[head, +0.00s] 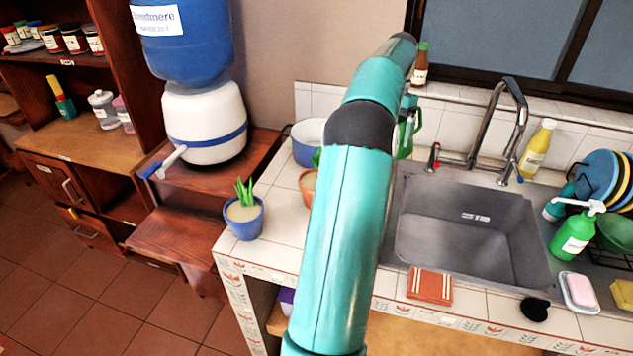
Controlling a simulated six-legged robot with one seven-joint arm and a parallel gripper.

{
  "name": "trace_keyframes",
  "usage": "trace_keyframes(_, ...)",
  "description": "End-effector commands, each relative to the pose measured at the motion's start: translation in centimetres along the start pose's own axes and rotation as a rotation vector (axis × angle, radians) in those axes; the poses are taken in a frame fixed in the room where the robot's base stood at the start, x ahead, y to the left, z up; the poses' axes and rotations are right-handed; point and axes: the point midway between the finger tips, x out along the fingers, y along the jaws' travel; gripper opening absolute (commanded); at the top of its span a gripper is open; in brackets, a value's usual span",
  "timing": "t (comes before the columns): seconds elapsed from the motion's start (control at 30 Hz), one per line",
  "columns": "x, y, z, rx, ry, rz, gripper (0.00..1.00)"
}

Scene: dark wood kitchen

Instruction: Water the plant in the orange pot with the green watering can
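The green watering can (408,122) stands or hangs just behind my raised arm, left of the sink. Only its right side shows, and I cannot tell whether it rests on the counter. The orange pot (307,182) is on the tiled counter, mostly hidden by my arm; a bit of green plant shows at its top. My teal arm reaches up across the middle of the head view.
A blue pot (245,220) with a green plant stands at the counter's left front corner. A blue-white basin (308,148) is behind. The sink (470,235) and faucet (500,120) lie right. A water dispenser (203,120) stands on the left wooden stand.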

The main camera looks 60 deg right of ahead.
Motion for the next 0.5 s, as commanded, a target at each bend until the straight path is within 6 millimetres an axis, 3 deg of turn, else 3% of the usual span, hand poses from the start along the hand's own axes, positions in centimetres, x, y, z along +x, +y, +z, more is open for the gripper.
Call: trace_keyframes(0.5,-0.97,-0.14,0.81,0.009,0.065,0.023,0.4)
